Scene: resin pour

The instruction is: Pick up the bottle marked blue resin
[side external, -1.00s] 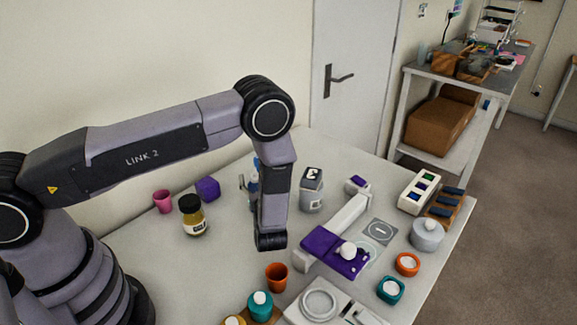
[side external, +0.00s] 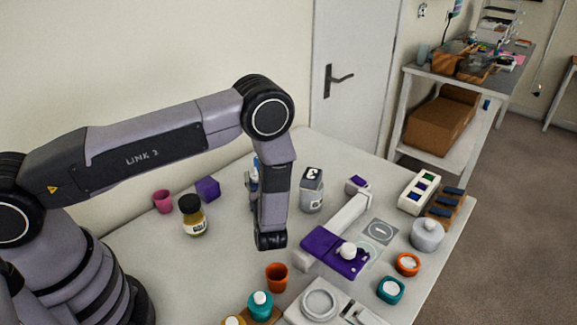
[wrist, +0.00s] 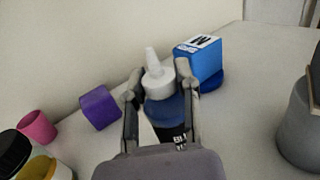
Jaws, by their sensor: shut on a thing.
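The blue resin bottle (wrist: 168,112) stands between my gripper's fingers in the wrist view. It has a dark blue body, a white nozzle cap and a dark label whose visible letters start with "BL". My gripper (wrist: 157,92) is shut on it, one finger on each side just below the cap. My palm hides the bottle's lower part, so I cannot tell whether it touches the table. In the side external view my arm hides most of the bottle, and my gripper (side external: 250,184) shows only in part.
A purple block (wrist: 100,107), a pink cup (wrist: 37,127) and a dark-lidded yellow jar (side external: 194,218) are left. A grey container (side external: 312,190) is right. An orange cup (side external: 277,277) is in front.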

